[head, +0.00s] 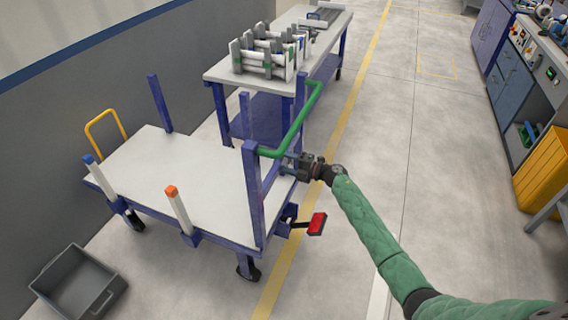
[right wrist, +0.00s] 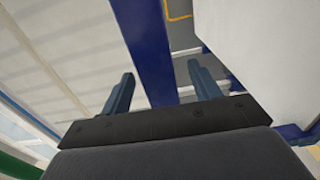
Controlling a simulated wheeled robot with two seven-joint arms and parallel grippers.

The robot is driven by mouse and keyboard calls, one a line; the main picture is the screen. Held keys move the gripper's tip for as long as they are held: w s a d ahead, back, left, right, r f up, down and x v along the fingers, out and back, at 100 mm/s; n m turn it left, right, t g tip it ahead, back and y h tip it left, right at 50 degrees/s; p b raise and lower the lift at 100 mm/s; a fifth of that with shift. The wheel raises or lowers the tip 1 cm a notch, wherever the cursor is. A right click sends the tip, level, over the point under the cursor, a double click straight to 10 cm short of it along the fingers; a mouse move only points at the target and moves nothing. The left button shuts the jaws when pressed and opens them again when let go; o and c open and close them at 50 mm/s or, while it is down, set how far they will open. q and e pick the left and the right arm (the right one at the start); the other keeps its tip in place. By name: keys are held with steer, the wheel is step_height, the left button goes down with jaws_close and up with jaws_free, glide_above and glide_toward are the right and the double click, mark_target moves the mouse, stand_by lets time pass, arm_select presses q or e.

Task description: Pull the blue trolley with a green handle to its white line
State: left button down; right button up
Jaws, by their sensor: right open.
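The blue trolley (head: 190,175) has a pale deck and stands left of centre in the head view. Its green handle (head: 299,124) runs between two blue posts at its right end. My right gripper (head: 288,163) is open at that end, beside the near post and just below the handle's near end. In the right wrist view a blue post (right wrist: 148,50) appears between the open fingers of my right gripper (right wrist: 162,77); contact cannot be told. A white line (head: 378,293) is on the floor, partly hidden by my right arm. My left gripper is not in view.
A grey bin (head: 78,284) sits at lower left. A blue-legged table (head: 330,45) with pipe racks stands behind the trolley. A red pedal (head: 317,223) juts from the trolley's right end. Cabinets and a yellow crate (head: 543,168) line the right. The floor between is clear.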

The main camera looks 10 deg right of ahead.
steer(key=shift+x, duration=0.95)
jaws_close()
